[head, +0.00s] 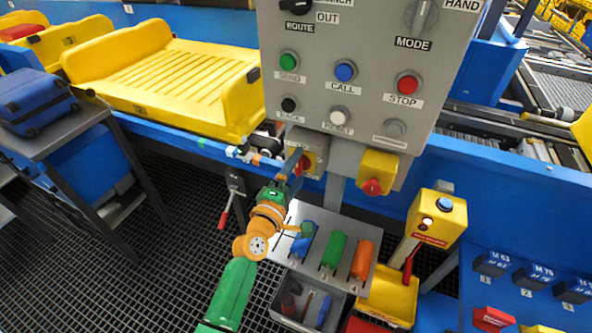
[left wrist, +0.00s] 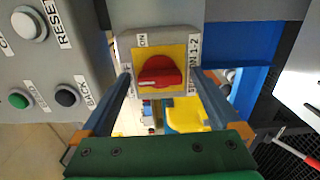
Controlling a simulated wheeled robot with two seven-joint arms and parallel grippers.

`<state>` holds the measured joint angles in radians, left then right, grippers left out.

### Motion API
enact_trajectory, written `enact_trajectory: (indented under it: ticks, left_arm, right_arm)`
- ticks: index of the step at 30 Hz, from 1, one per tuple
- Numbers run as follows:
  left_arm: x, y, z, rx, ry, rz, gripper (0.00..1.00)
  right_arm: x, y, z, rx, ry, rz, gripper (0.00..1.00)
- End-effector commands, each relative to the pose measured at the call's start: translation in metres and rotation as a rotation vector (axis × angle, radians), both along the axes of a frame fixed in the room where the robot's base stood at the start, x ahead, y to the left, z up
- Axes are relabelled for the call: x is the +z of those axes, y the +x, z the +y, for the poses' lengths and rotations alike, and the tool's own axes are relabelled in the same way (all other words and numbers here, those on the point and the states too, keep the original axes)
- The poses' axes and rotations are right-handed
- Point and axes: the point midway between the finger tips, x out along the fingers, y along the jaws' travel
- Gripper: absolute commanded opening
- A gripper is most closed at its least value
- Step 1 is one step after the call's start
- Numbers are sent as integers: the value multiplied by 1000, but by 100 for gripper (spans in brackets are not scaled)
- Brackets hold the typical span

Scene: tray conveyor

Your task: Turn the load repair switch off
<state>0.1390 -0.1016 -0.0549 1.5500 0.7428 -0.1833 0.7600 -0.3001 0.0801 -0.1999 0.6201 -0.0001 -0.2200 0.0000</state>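A red rotary knob (left wrist: 160,71) sits on a yellow plate (left wrist: 174,52) on a small grey switch box. In the left wrist view its grip lies roughly level across the picture. An ON label (left wrist: 142,40) is at the box's upper left; the other labels are partly hidden, and I cannot read a load repair name. In the head view the switch (head: 308,162) is under the grey panel, partly behind my gripper. My left gripper (head: 292,172) is open in front of it, with one finger on each side of the knob; contact is not clear. My right gripper is out of view.
The grey control panel (head: 360,75) hangs just above. A red button on a yellow box (head: 378,165) is close to the right. A red-handled lever (head: 224,217) is to the left.

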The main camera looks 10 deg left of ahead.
Motion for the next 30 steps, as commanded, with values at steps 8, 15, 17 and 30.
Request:
enact_trajectory:
  ticks: [8, 15, 17, 30]
  left_arm:
    - [-1, -8, 2, 0, 1, 1, 98]
    - [-2, -53, 11, 1, 2, 1, 98]
    - [-2, -61, 12, 1, 1, 2, 98]
    - [0, -70, 14, 0, 1, 0, 98]
  right_arm:
    - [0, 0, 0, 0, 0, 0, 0]
    - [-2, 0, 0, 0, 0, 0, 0]
    - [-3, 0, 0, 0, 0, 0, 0]
    - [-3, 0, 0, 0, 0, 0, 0]
